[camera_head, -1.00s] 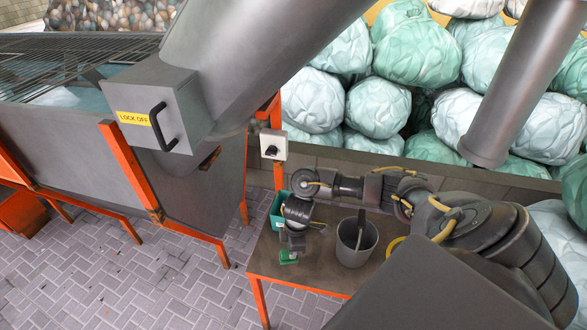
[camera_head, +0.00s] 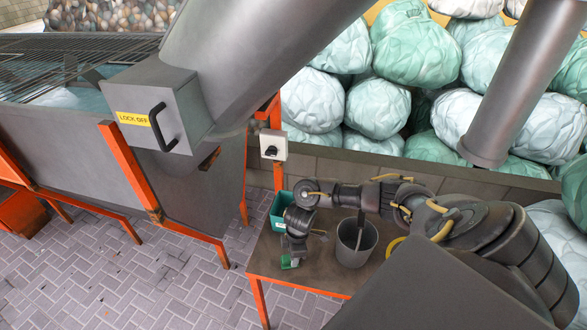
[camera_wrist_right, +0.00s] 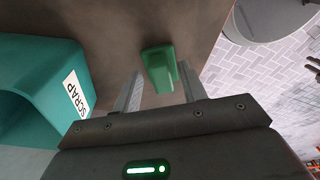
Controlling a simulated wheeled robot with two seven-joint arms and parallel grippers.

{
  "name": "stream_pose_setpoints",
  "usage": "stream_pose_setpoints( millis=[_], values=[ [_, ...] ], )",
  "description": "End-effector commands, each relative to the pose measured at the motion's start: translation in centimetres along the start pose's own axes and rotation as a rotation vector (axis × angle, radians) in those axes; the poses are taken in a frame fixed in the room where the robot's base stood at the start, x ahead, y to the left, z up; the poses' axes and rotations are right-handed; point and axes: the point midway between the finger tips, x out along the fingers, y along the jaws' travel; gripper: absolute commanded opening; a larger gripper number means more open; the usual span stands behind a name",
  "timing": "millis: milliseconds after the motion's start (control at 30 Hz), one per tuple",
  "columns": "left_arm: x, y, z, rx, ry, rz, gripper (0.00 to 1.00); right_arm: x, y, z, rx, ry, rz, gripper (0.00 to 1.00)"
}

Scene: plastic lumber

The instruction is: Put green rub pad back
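The green rub pad (camera_head: 288,263) lies near the left front part of the brown table, partly covered by my right gripper in the head view. In the wrist view the green pad (camera_wrist_right: 160,68) shows as a small green block on the tabletop. My right gripper (camera_wrist_right: 158,82) is open, with one finger on each side of the pad's near end. The fingers do not visibly press on it. In the head view my right gripper (camera_head: 293,250) points down over the pad. My left gripper is not in view.
A teal bin marked SCRAP (camera_wrist_right: 40,85) stands left of the gripper; it also shows in the head view (camera_head: 278,222). A grey bucket (camera_head: 357,250) stands on the table (camera_head: 325,272) to the right. A lock-off tank is left, with bales behind.

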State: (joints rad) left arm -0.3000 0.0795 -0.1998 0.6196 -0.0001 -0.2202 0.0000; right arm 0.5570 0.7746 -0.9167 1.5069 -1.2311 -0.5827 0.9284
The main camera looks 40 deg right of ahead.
Motion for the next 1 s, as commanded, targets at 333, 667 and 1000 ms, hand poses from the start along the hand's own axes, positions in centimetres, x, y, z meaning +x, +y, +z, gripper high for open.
stream_pose_setpoints(
  millis=[333, 667, 1000],
  values=[
    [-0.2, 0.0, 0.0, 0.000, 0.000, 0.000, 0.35, -0.4, 0.1, 0.0, 0.000, 0.000, 0.001, 0.45],
    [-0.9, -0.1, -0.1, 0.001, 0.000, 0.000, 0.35, -6.2, 0.1, -0.1, -0.004, 0.003, 0.004, 0.45],
    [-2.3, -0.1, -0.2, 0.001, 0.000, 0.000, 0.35, -11.8, 0.1, -0.1, -0.002, 0.001, 0.003, 0.45]
  ],
)
